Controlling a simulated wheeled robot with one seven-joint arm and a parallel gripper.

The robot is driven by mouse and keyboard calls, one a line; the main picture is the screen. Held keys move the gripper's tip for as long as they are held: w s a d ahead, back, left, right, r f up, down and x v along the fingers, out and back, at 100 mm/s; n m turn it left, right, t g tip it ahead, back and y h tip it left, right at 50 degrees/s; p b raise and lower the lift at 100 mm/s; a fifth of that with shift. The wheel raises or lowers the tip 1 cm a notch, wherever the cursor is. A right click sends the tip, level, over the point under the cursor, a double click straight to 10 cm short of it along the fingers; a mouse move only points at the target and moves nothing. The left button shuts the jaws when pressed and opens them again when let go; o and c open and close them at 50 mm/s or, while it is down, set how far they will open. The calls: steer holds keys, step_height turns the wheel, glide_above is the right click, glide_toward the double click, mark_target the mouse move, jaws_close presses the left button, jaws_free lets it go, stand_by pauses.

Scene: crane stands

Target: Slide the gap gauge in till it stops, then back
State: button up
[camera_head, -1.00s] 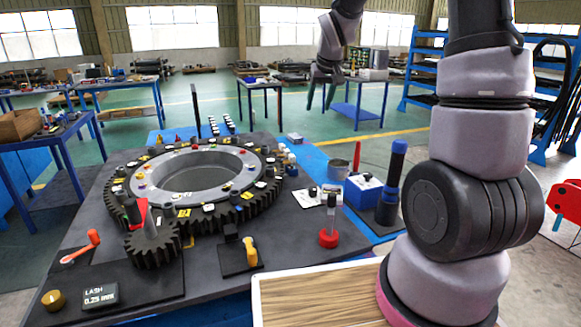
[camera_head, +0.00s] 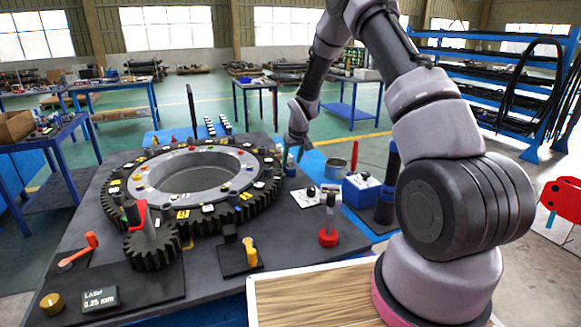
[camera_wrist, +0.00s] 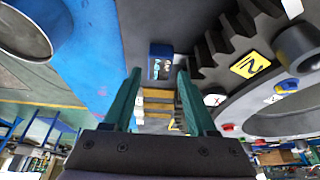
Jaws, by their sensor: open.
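My gripper (camera_head: 293,150) hangs at the right rim of the big toothed ring (camera_head: 262,198), fingers pointing down. In the wrist view my gripper (camera_wrist: 160,78) shows two teal fingers spread apart with nothing clamped between them. Beyond and between the fingers are a dark blue block (camera_wrist: 161,55) with small light figures and several yellowish bars (camera_wrist: 157,106). I cannot tell for certain which piece is the gap gauge. A display reading LASH 0.25 mm (camera_head: 99,299) lies at the front left. A small pinion (camera_head: 153,246) stands beside the ring's teeth.
A yellow handle (camera_head: 250,251) stands on a black plate at the front. A red-based post (camera_head: 328,237), a blue box (camera_head: 362,191) and a grey can (camera_head: 335,168) stand right of the ring. A red-knobbed lever (camera_head: 91,239) is at left. A wooden board (camera_head: 315,297) lies in front.

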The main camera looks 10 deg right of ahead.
mark_target(290, 167)
steer(key=shift+x, duration=2)
jaws_close()
